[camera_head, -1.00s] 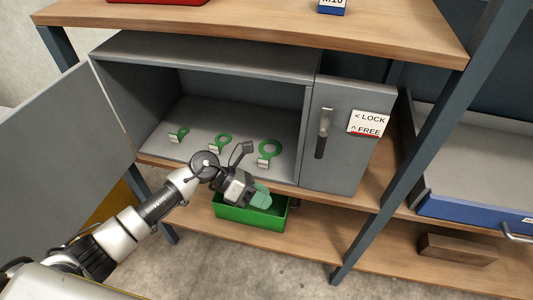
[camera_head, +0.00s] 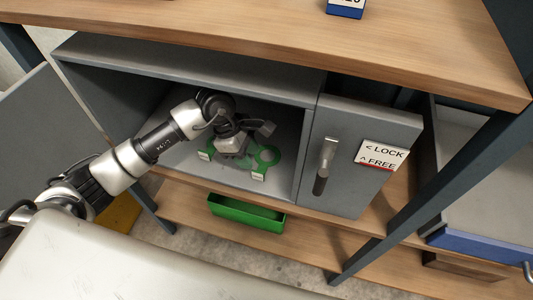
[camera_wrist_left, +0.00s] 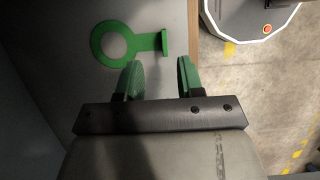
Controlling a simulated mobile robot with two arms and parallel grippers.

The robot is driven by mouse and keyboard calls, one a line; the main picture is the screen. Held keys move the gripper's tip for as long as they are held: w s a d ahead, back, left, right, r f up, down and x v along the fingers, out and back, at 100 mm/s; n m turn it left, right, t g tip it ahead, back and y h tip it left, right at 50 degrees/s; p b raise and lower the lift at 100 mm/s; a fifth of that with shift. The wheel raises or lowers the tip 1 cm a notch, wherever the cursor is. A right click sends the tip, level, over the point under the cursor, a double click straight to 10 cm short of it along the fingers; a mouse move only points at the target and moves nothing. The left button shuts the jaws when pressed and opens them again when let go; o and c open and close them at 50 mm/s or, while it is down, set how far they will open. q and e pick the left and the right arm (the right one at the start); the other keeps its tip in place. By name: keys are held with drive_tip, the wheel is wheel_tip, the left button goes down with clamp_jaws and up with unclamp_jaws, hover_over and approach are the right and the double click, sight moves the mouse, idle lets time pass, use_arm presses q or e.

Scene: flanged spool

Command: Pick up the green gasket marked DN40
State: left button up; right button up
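The largest green gasket (camera_head: 268,155), a ring with a handle and a white tag (camera_head: 257,174), lies on the grey cabinet floor, right of my left gripper. Another white tag on green (camera_head: 205,155) shows left of the gripper; my gripper and arm hide its ring and the smallest gasket. The tag lettering is too small to read. My left gripper (camera_head: 233,153) is inside the cabinet, low over the gaskets. In the left wrist view its green-tipped fingers (camera_wrist_left: 160,78) are apart with nothing seen between them. A green gasket (camera_wrist_left: 103,29) with an upright tab lies beyond them, untouched.
The grey cabinet stands open, its door (camera_head: 45,130) swung out left. A panel (camera_head: 345,155) with a handle and a LOCK/FREE label is right of the opening. A green bin (camera_head: 247,214) sits on the shelf below. A wooden board (camera_head: 300,40) is above.

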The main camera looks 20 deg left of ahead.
sight(258, 172)
use_arm(q)
drive_tip(key=shift+s+d+f+p, duration=0.25)
drive_tip(key=shift+d+f+p, duration=0.1)
drive_tip(key=shift+f, duration=0.25)
drive_tip(key=shift+s+d+f+p, duration=0.25)
drive_tip(key=shift+d+f, duration=0.1)
drive_tip(key=shift+f, duration=0.25)
drive_tip(key=x, duration=0.3)
drive_tip(key=shift+w+f, duration=0.2)
drive_tip(key=shift+f, duration=0.15)
clamp_jaws()
use_arm(e)
drive_tip(key=shift+s+a+r, duration=0.15)
drive_tip(key=shift+s+r, duration=0.7)
